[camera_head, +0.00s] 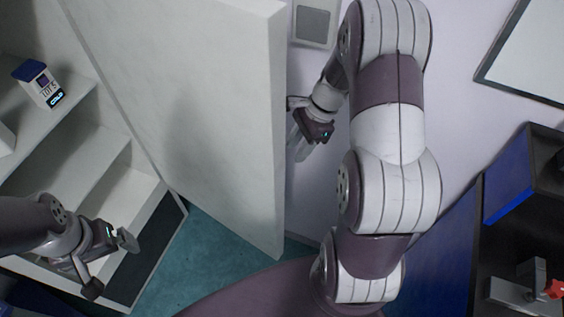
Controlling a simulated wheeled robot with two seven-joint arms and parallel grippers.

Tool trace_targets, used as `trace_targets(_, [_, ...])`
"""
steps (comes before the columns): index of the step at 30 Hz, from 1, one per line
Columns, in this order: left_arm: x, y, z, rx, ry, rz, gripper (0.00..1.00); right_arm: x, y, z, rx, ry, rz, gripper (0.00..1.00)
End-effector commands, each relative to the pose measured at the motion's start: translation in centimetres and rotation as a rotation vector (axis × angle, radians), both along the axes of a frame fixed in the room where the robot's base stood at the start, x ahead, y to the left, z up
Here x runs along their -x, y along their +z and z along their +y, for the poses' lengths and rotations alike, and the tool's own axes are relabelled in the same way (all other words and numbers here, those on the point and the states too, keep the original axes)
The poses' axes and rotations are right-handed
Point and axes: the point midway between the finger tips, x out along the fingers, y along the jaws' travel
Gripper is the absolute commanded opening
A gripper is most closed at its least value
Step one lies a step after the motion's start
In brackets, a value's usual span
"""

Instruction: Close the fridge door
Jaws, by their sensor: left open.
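The fridge door (190,100) stands open as a large pale panel in the middle of the camera_head view. The fridge interior (90,150) shows to its left, with white shelves. My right gripper (298,140) is on the right side of the door, close to its outer edge. Its fingers are partly hidden and small, so I cannot tell its opening or whether it touches the door. My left gripper (112,262) is open and empty, low in front of the fridge shelves at the left.
A small box with a blue top (40,84) stands on a fridge shelf. A blue and black machine (525,185) is at the right. A framed panel (525,55) hangs on the wall. Teal floor (215,255) shows below the door.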

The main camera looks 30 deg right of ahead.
Motion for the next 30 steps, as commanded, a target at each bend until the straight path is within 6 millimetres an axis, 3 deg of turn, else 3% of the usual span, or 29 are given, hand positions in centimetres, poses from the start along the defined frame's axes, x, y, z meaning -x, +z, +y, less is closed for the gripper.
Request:
trace_targets(9, [0.0,0.6,0.0,0.0,0.0,0.0,1.0,-0.2,-7.0,2.9,0.001,0.002,0.003,0.38])
trace_targets(15, [0.0,0.6,0.0,0.0,0.0,0.0,1.0,-0.3,-8.6,3.6,0.002,0.003,-0.001,0.38])
trace_targets(22, [0.0,0.6,0.0,0.0,0.0,0.0,1.0,-0.4,-8.7,3.6,0.002,0.003,-0.001,0.38])
trace_targets(26, [0.0,0.6,0.0,0.0,0.0,0.0,1.0,-0.4,-8.7,3.6,0.002,0.003,-0.001,0.0])
trace_targets(30, [0.0,0.6,0.0,0.0,0.0,0.0,1.0,-0.4,-8.7,3.6,0.002,0.002,-0.002,0.0])
